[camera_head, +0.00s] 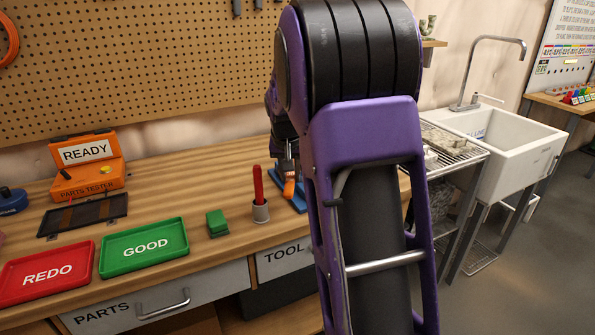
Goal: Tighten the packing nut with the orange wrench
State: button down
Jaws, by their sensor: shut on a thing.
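My gripper (287,170) shows in the head view just left of my large purple arm, above the wooden workbench, pointing down. It is shut on an orange piece, which I take to be the orange wrench (289,187); only a small part of it shows. Right below and behind it is a blue fixture (299,201) on the bench, mostly hidden by my arm. I cannot make out the packing nut, nor whether the wrench touches it.
A grey cup with a red-handled tool (260,211) stands close left of my gripper. Further left are a green block (217,222), a green GOOD tray (180,248), a red REDO tray (85,265) and an orange parts tester (87,183). A pegboard (150,65) rises behind.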

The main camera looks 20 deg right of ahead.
jog(key=shift+w+a+r+m+h, duration=0.1)
jog(key=shift+w+a+m+h, duration=0.25)
jog(key=shift+a+m, duration=0.2)
jog(key=shift+r, duration=0.1)
jog(key=shift+r+p, duration=0.85)
jog(key=shift+r, duration=0.05)
jog(key=shift+s+d+n, duration=0.25)
jog(key=shift+d+n, duration=0.2)
jog(key=shift+d, duration=0.05)
jog(key=shift+s+d+n, duration=0.25)
jog(key=shift+d+n, duration=0.15)
jog(key=shift+d, duration=0.05)
jog(key=shift+s+d+y, duration=0.1)
jog(key=shift+y, duration=0.35)
jog(key=shift+s+d+n+t+y, duration=0.15)
jog(key=shift+s+d+n+y, duration=0.05)
jog(key=shift+d+n, duration=0.4)
jog(key=shift+s+d+n+t+y, duration=0.15)
jog(key=shift+d+n+y, duration=0.05)
jog(key=shift+d+n, duration=0.4)
